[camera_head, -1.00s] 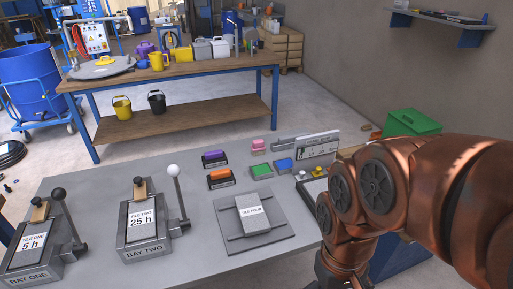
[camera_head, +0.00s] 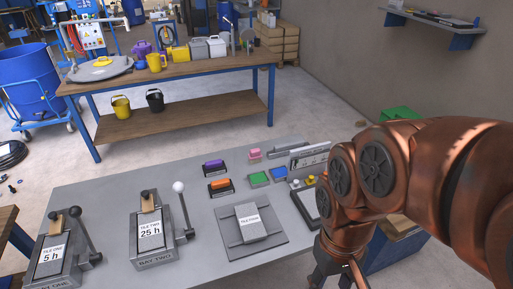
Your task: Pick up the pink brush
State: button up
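The pink brush (camera_head: 255,154) is a small block with a pink top, standing upright at the far edge of the grey table (camera_head: 110,205). A purple-topped brush (camera_head: 213,166) and an orange-topped brush (camera_head: 220,185) stand to its left and nearer. My copper arm comes in from the right. My gripper (camera_head: 335,277) is dark and partly cut off at the bottom edge, in front of the table's right side and well apart from the pink brush. The arm hides part of it, and its finger opening is unclear.
A green pad (camera_head: 258,178) and a blue pad (camera_head: 280,174) lie near the pink brush, with an upright sign plate (camera_head: 309,158) to the right. A grey plate with a tile (camera_head: 250,230) lies nearer. Two lever bays (camera_head: 152,240) stand at left, with a wooden workbench (camera_head: 190,115) behind.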

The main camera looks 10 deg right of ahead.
aim_at(255, 156)
jog(key=z, duration=0.65)
jog(key=i, duration=0.9)
jog(key=u, duration=2.3)
